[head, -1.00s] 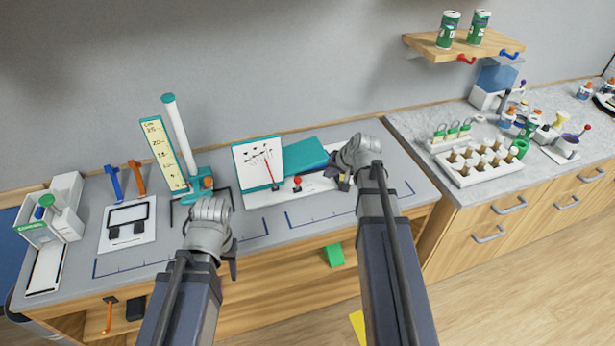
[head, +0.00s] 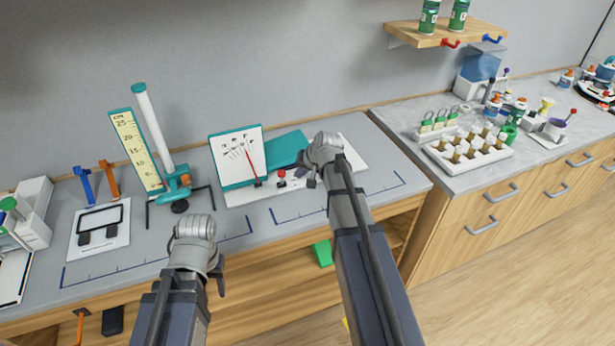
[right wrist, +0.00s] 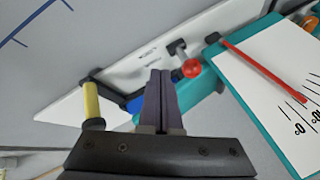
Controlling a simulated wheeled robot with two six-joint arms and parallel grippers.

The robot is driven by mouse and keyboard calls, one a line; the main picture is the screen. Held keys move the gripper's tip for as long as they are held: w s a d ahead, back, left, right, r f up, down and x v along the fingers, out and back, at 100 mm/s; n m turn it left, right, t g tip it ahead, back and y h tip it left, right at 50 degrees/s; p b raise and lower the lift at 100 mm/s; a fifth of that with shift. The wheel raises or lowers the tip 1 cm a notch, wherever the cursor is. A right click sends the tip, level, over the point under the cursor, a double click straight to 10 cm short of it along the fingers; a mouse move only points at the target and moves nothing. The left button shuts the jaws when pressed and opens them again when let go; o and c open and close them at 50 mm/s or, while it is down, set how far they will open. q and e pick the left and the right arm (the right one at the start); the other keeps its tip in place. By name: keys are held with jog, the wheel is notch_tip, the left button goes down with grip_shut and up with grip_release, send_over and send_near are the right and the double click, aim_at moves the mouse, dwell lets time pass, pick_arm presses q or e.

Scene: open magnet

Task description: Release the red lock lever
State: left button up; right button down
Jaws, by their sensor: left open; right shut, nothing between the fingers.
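The red lock lever (head: 282,178) is a small red ball knob on the white base of the teal device with the dial card (head: 236,152). In the right wrist view the red knob (right wrist: 191,68) sits just beyond and right of my fingertips, with a visible gap in the picture. My right gripper (head: 311,183) is shut and empty, to the right of the knob in the head view. Its two fingers (right wrist: 160,78) are together in the wrist view. My left gripper (head: 218,280) is open, in front of the bench edge, away from the device.
In the wrist view a blue part (right wrist: 134,102) is partly behind my fingers, and a yellow handle (right wrist: 92,105) stands to their left. A teal block (head: 286,149) lies behind the knob. A ruler stand (head: 137,150) is further left. The front bench strip is mostly clear.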

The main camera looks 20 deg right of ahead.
aim_at(282, 177)
jog(key=shift+w+a, duration=0.75)
jog(key=shift+a, duration=0.3)
jog(key=shift+w+a+r, duration=0.15)
jog(key=shift+w, duration=0.35)
jog(key=shift+w+a+r, duration=0.15)
jog(key=shift+w, duration=0.3)
